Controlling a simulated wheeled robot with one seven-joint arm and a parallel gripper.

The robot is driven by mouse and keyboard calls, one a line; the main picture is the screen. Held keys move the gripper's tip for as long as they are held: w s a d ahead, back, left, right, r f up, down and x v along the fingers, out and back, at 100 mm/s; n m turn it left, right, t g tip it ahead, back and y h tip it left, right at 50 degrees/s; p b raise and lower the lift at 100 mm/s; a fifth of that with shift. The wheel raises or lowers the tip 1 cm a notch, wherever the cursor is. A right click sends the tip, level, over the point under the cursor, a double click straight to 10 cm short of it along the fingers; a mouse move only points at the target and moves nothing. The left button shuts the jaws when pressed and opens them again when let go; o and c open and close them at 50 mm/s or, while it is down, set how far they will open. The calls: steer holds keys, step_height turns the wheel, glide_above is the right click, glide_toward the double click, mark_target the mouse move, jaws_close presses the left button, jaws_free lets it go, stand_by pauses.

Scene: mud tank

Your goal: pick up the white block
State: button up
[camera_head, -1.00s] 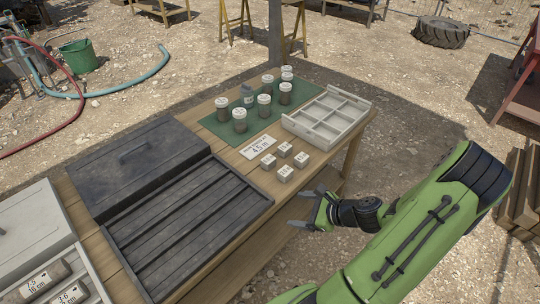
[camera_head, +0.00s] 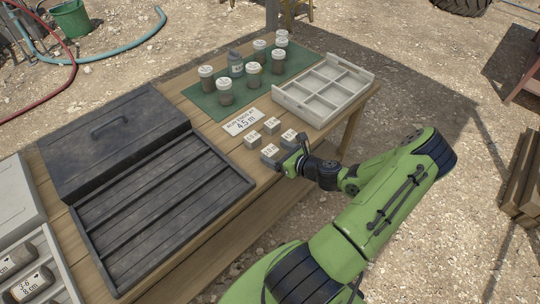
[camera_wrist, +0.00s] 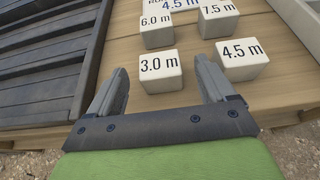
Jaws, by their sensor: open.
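Several small white blocks stand on the wooden table near its front edge. In the wrist view they read 3.0 m (camera_wrist: 160,72), 4.5 m (camera_wrist: 242,60), 6.0 m (camera_wrist: 157,31) and 7.5 m (camera_wrist: 218,18). In the head view the nearest white block (camera_head: 269,152) is beside my gripper (camera_head: 286,155). In the wrist view my gripper (camera_wrist: 162,68) is open, with the 3.0 m block between its fingertips, a gap showing on each side. The 4.5 m block is just right of the right finger. Whether the fingers are lowered to block height is unclear.
A white card (camera_head: 240,122) reading 4.5 m lies behind the blocks. A white compartment tray (camera_head: 278,99) stands to the right. Lidded jars (camera_head: 224,90) stand on a green mat (camera_head: 208,106). A dark ribbed tray (camera_head: 150,222) lies left of the blocks.

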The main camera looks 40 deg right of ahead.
mark_target(271, 150)
steer(key=b+x, duration=0.1)
steer(key=x, duration=0.4)
steer(key=shift+w+b, duration=0.2)
steer(key=shift+b, duration=0.1)
steer(key=shift+r, duration=0.1)
steer(key=c, duration=1.1)
